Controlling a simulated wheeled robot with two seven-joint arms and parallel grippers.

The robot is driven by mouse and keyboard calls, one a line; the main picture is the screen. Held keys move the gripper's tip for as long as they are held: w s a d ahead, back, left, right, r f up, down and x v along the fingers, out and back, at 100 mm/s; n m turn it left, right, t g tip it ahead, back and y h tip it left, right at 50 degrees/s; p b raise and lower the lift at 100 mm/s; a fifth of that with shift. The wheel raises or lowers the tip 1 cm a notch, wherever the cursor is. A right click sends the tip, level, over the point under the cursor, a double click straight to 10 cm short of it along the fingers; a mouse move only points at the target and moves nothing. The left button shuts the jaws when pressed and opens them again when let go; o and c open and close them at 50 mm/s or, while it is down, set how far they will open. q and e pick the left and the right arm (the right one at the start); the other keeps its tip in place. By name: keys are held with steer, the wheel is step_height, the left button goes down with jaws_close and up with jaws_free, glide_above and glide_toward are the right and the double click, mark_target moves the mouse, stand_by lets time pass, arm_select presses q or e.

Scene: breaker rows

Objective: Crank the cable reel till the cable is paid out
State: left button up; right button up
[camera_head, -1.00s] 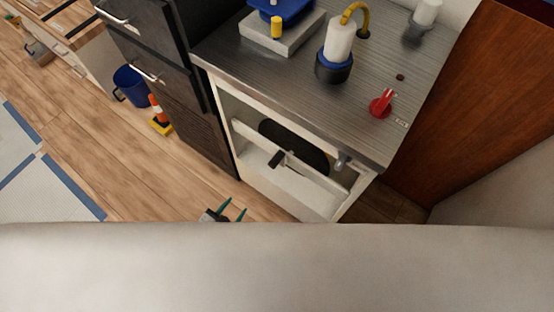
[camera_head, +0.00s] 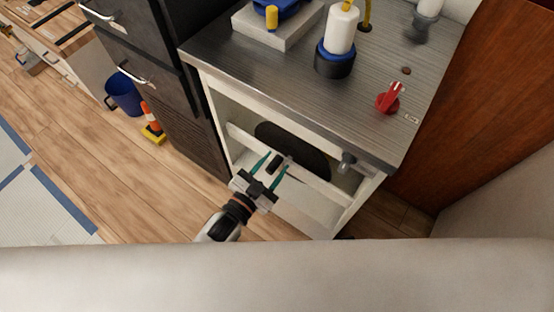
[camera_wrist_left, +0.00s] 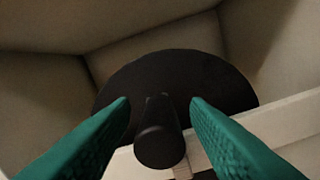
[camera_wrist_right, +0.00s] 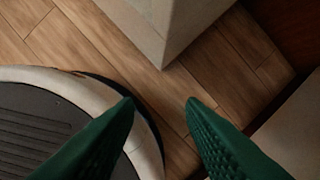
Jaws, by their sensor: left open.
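The cable reel (camera_head: 308,152) is a dark disc inside the open white cabinet under the counter, also seen in the left wrist view (camera_wrist_left: 205,78). Its black crank handle (camera_head: 275,162) sticks out in front; it shows end-on in the left wrist view (camera_wrist_left: 160,145). My left gripper (camera_head: 278,160) is open, its green fingers on either side of the handle with gaps to it. My right gripper (camera_wrist_right: 160,102) is open and empty above the wood floor, outside the head view. I cannot make out the wound cable.
A white bar (camera_head: 325,186) crosses the cabinet opening at the reel. A grey fitting (camera_head: 346,162) is at the cabinet's right. Dark drawers (camera_head: 165,95) stand left.

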arm_select(q)
steer(key=shift+x, duration=1.05)
arm_select(e)
steer(key=shift+w+r, duration=0.35)
steer(key=shift+r, duration=0.1)
arm_select(q)
jaws_close()
arm_select(e)
steer(key=shift+s+f, duration=0.1)
steer(key=shift+s, duration=0.15)
steer(key=shift+s, duration=0.15)
